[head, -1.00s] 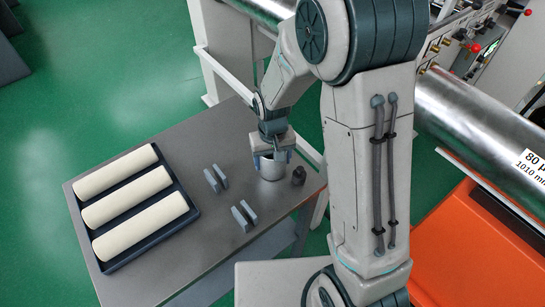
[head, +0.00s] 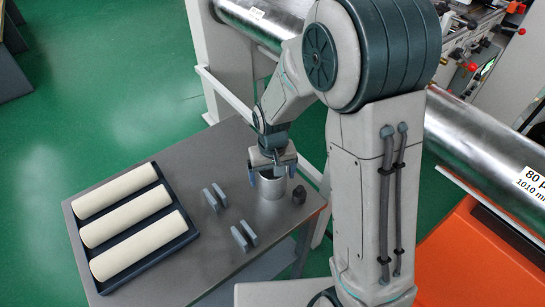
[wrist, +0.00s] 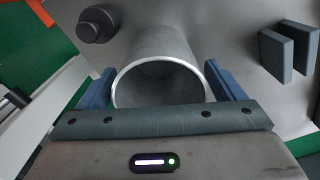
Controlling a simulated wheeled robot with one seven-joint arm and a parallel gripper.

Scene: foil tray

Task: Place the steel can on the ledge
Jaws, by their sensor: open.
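The steel can (head: 270,191) is a bright grey open cylinder standing upright on the grey table, near its right edge. My gripper (head: 270,174) is over the can, pointing down, with its jaws open. In the wrist view the can (wrist: 157,48) lies between the two blue-grey fingers (wrist: 160,82), one on each side of its rim. The fingers are very close to the wall, and I cannot tell whether either touches it. I cannot tell which surface is the ledge.
A dark knob-like piece (head: 299,195) stands just right of the can. Two pairs of upright blue-grey plates (head: 214,198) (head: 243,236) stand left of it. A dark tray (head: 138,270) holds three cream rolls. Machinery with a steel roller (head: 470,140) stands behind and right.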

